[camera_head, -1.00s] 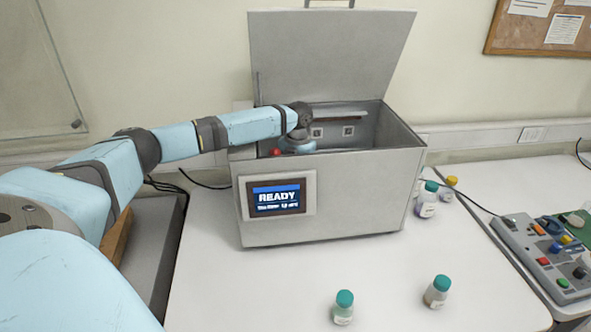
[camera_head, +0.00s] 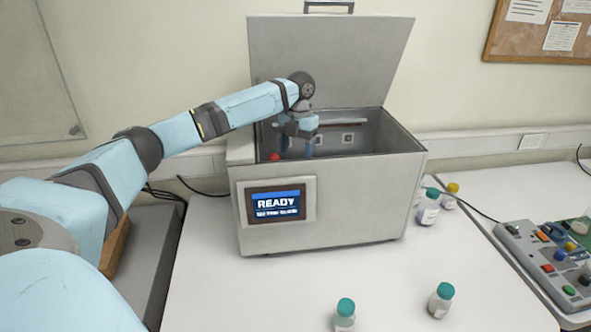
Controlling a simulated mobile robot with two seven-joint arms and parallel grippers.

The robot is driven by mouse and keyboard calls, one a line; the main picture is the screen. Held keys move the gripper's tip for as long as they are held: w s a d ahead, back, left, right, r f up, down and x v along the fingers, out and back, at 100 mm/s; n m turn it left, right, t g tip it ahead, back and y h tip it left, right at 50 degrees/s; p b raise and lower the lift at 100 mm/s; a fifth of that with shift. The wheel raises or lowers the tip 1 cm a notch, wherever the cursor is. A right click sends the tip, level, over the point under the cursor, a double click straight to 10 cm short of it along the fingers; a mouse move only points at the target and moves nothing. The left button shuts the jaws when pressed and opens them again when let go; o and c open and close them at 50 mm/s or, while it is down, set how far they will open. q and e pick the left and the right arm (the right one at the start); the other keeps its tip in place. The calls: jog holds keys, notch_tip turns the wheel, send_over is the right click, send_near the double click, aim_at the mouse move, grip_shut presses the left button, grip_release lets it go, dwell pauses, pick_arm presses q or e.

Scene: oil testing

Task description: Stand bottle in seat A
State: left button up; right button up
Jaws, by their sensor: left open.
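The grey metal test box (camera_head: 340,213) stands open in the middle of the table, its lid raised. Its front screen (camera_head: 275,204) reads READY. My left gripper (camera_head: 297,150) points down into the left part of the box, open, its fingers apart. A red round thing, maybe a bottle cap (camera_head: 274,156), shows just left of the fingers inside the box. A square marker (camera_head: 348,138) is on the inner back wall. The seats and the box floor are hidden by the front wall, so I cannot tell which seat is A. My right gripper is out of view.
Two teal-capped bottles, one at front centre (camera_head: 345,318) and one at front right (camera_head: 440,300), stand on the table. Another teal-capped bottle (camera_head: 428,209) and a yellow-capped one (camera_head: 450,197) stand right of the box. A button panel (camera_head: 545,260) is at far right.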

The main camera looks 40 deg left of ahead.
pick_arm(q)
jog(key=shift+w+a+r, duration=0.1)
jog(key=shift+w+r, duration=0.1)
jog(key=shift+r, duration=1.4)
